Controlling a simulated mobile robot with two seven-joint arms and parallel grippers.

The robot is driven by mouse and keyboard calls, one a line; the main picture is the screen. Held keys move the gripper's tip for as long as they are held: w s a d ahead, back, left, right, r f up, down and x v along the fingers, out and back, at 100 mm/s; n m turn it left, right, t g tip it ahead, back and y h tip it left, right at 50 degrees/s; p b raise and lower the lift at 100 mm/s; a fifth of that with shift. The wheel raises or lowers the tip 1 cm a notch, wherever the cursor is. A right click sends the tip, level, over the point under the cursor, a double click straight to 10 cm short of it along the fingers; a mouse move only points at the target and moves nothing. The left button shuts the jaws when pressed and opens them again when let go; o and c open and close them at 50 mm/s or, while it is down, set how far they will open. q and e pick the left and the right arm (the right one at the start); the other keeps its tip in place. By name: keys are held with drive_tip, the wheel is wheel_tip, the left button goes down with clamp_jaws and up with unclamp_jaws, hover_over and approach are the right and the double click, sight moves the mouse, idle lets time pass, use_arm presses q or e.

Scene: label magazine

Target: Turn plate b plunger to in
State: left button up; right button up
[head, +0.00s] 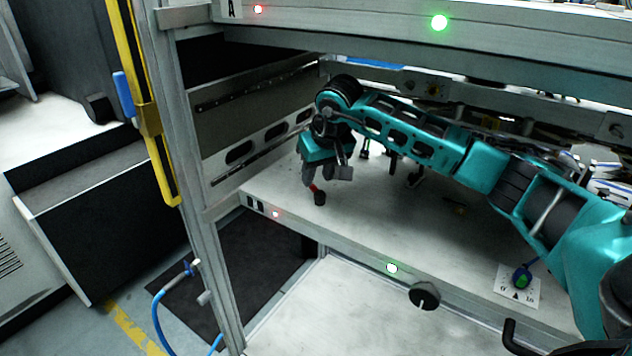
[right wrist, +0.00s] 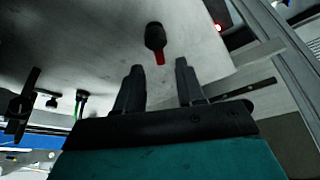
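A small black knob with a red part (head: 319,197), which looks like the plunger, stands on the lower shelf plate (head: 370,230) near its left end. In the right wrist view the knob (right wrist: 154,36) shows its red part facing the gripper. My right gripper (head: 312,184) reaches in over the shelf from the right, just behind the knob. In the wrist view its two fingers (right wrist: 159,78) are apart with nothing between them, and the knob lies just beyond the fingertips. I cannot tell whether a finger touches it. My left gripper is not in view.
The upper shelf (head: 330,40) hangs above my right arm. A blue-green lever (head: 522,278) stands at right. A frame post (head: 195,170) bounds the left.

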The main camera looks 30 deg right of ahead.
sight(314, 187)
drive_tip(key=shift+x, duration=1.55)
clamp_jaws()
